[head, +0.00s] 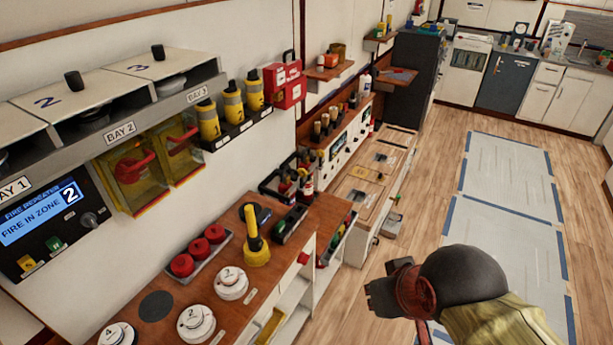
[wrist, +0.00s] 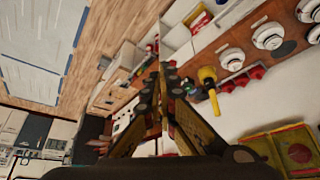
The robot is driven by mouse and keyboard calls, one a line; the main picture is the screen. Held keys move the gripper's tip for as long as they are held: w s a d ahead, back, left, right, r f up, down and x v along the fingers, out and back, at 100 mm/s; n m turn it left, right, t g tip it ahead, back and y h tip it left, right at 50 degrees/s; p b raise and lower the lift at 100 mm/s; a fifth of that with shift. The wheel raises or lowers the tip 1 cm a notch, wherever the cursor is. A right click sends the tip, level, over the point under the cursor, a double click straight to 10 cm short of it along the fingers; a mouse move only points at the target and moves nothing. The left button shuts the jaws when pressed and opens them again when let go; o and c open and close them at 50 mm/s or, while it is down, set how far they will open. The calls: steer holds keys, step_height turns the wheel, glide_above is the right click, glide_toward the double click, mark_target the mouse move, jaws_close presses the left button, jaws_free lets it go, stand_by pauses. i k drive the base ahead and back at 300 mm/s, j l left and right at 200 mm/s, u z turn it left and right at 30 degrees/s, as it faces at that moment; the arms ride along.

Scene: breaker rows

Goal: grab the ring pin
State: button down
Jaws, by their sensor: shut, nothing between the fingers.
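I cannot pick out the ring pin for certain in either view. Small red-and-black bottles that look like extinguishers (head: 290,188) stand in a holder at the back of the wooden bench, too small to show a pin. My gripper (head: 378,298) is in the air right of the bench, over the floor, apart from everything. In the wrist view its fingers (wrist: 166,78) come together with nothing held.
The wooden bench (head: 150,270) holds white detectors (head: 231,283), red buttons (head: 182,264) and a standing yellow-and-black tool (head: 255,240). A wall panel (head: 45,225) reads "FIRE IN ZONE 2". A red box (head: 284,84) hangs on the wall. The floor (head: 425,190) is open.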

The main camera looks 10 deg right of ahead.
mark_target(300, 170)
steer(key=i+l, duration=0.1)
steer(key=i, duration=0.4)
steer(key=i+l+u, duration=0.1)
steer(key=i, duration=0.4)
steer(key=i+l, duration=0.2)
steer(key=i, duration=0.3)
steer(key=i+u, duration=0.05)
